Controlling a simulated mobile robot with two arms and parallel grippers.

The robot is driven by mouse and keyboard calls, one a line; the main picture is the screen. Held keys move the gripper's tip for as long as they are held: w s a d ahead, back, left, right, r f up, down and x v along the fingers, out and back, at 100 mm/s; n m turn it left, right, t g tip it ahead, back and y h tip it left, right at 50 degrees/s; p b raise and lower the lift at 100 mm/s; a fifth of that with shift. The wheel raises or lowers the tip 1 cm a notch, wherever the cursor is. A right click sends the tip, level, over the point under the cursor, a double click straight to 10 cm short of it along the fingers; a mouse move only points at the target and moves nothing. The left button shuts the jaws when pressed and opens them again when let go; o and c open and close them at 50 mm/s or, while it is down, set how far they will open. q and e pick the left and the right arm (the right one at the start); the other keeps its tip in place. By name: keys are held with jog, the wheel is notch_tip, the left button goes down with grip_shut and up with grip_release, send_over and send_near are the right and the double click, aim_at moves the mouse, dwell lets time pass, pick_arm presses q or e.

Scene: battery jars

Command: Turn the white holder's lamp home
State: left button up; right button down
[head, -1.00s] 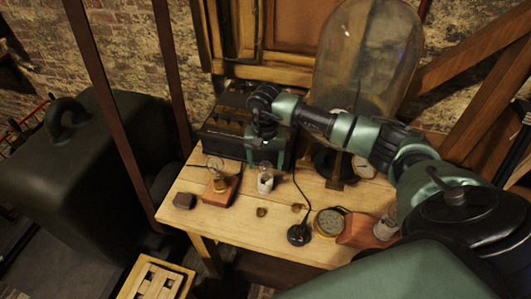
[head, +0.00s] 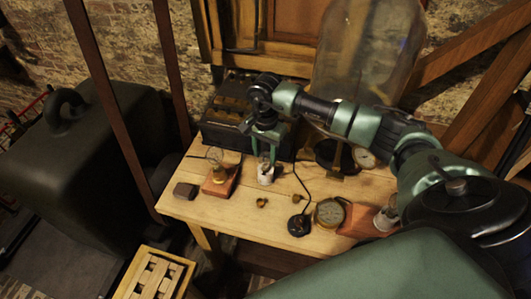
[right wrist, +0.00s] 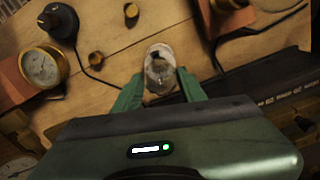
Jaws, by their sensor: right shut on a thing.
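The white holder (head: 265,177) stands upright on the wooden table with a clear glass lamp (head: 267,163) in its top. In the right wrist view the lamp (right wrist: 160,74) is seen nearly from above, over the pale holder rim (right wrist: 158,48). My right gripper (head: 269,157) points down from above, its green fingers on both sides of the lamp's glass. It is shut on the lamp; the right wrist view shows the fingertips (right wrist: 160,86) beside the glass. How far the lamp is screwed in cannot be seen. My left gripper is out of view.
A brass-holder lamp on a red block (head: 219,181) stands left of the white holder. A dark battery box (head: 225,125) stands behind. Small brass pieces (head: 262,202), a black knob (head: 299,225) and a round gauge (head: 329,212) lie in front and right.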

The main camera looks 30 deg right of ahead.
jog(key=shift+m, duration=0.6)
jog(key=m, duration=0.5)
jog(key=shift+m, duration=0.8)
jog(key=m, duration=0.5)
jog(key=c, duration=0.7)
grip_release()
jog(key=shift+c, duration=0.2)
